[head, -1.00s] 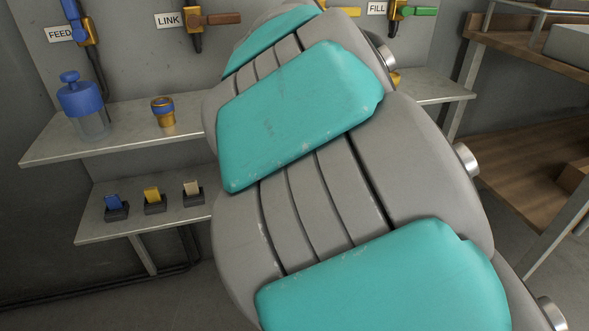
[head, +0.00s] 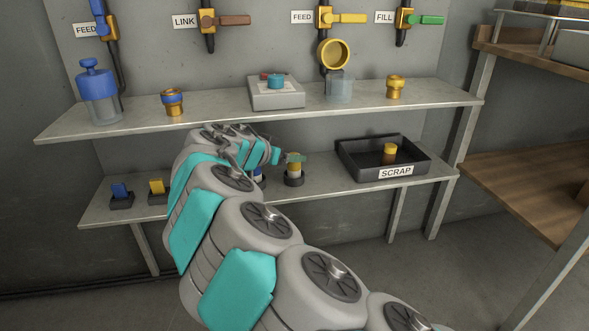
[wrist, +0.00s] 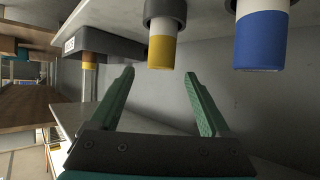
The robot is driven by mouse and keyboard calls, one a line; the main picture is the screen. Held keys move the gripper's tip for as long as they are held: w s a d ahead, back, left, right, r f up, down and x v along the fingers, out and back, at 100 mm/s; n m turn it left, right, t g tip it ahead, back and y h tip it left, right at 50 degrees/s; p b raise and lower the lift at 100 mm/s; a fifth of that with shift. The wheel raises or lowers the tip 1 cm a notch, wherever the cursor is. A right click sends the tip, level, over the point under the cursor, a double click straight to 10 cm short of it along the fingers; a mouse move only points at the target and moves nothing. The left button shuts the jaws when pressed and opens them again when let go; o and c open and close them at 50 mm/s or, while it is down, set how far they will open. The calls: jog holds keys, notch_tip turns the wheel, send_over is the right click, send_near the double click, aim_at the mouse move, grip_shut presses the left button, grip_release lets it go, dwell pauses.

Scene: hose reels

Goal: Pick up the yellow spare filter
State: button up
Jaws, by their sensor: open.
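The yellow spare filter, a yellow cylinder with a pale end, stands in a dark round holder on the lower shelf. It shows in the head view (head: 294,170), partly covered by a green finger, and in the wrist view (wrist: 161,51). My gripper (wrist: 159,74) is open and empty, its green fingers on either side of the filter's line in the wrist view. The filter appears just beyond the fingertips; I see no contact. A blue filter (wrist: 262,42) stands beside it in its own holder, mostly hidden by my arm in the head view.
A black scrap tray (head: 409,178) with a yellow-and-brown cylinder (head: 389,152) sits right of the filter. The upper shelf (head: 215,117) hangs above, holding a grey box (head: 277,94) and fittings. Small blue and yellow blocks (head: 157,186) in black holders stand at left.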

aim_at(294, 168)
jog(key=x, duration=0.4)
jog(key=shift+w+f, duration=0.15)
jog(key=shift+f, duration=0.2)
jog(key=shift+c, duration=0.4)
grip_shut()
